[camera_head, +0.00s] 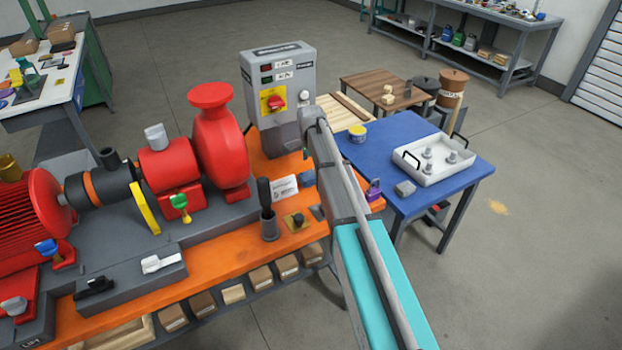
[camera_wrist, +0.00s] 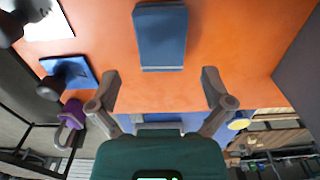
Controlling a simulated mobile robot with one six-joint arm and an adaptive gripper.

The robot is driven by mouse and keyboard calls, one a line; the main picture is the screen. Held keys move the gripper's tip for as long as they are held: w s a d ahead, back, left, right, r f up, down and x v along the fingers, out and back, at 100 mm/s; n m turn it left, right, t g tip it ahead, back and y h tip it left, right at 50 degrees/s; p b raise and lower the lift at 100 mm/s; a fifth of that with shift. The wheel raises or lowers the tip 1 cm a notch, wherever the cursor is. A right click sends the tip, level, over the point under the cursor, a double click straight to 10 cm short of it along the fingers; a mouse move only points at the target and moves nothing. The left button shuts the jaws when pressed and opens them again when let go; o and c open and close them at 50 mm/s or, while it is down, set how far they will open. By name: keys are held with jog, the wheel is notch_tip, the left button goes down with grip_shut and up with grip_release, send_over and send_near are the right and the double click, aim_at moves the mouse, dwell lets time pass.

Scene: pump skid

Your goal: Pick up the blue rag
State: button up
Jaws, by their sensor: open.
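The blue rag (camera_wrist: 160,38) shows in the wrist view as a folded, flat rectangular pad lying on the orange skid top, at the upper middle. My gripper (camera_wrist: 159,76) is open and empty. No contact with the rag shows.
A purple padlock (camera_wrist: 72,113) and a dark knob on a blue plate (camera_wrist: 82,70) are left of my gripper in the wrist view. The grey control box (camera_head: 279,95) and red pump (camera_head: 219,150) stand nearby. A blue table (camera_head: 385,140) holds a white tray (camera_head: 433,173).

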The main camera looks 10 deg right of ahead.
aim_at(311, 174)
jog(key=shift+w+f+b, duration=0.1)
jog(key=shift+f+b, duration=2.35)
jog(key=shift+f, duration=0.15)
jog(key=c, duration=1.1)
jog(key=shift+o, duration=0.2)
jog(key=shift+r, duration=0.2)
notch_tip(311, 174, up, 3)
jog(key=p, duration=0.3)
jog(key=shift+f, duration=0.15)
jog(key=s+r+p, duration=1)
jog(key=s, duration=0.4)
jog(key=shift+d, duration=0.2)
